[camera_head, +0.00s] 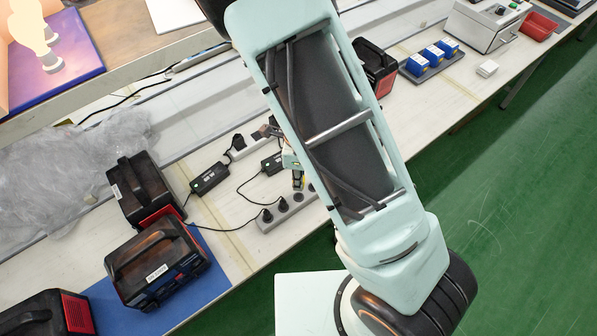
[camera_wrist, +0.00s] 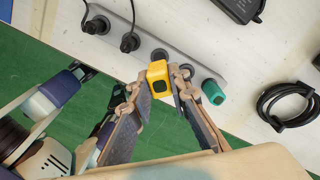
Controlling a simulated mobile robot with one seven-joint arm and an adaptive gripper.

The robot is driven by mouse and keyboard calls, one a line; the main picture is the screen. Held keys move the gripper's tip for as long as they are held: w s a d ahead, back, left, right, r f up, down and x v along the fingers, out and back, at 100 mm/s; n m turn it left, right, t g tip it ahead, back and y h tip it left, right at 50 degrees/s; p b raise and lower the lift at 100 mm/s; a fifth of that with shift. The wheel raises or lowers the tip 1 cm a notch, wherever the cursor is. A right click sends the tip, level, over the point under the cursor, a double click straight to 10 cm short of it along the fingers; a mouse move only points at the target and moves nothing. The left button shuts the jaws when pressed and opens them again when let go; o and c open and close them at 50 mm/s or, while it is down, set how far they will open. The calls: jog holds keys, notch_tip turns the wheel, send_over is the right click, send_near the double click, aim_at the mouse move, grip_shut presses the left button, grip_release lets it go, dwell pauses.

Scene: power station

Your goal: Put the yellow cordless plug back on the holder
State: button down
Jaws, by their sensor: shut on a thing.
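The yellow cordless plug (camera_wrist: 157,74) is a small yellow block with a dark face. In the wrist view it sits between the fingertips of my gripper (camera_wrist: 157,88), which is shut on it. A round socket shows just past the plug.
A green plug (camera_wrist: 212,91) stands on the strip right of the yellow one. Two black corded plugs (camera_wrist: 130,41) sit in its left part. A coiled black cable (camera_wrist: 285,107) lies right. Black-and-red cases (camera_head: 155,262) and a black adapter (camera_head: 209,178) stand on the bench.

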jog(key=shift+f+b, duration=2.65)
jog(key=shift+f, duration=0.5)
jog(key=shift+f, duration=0.1)
jog(key=c, duration=1.7)
grip_release()
jog(key=shift+c, duration=0.2)
notch_tip(320, 180, up, 11)
jog(key=shift+r, duration=0.55)
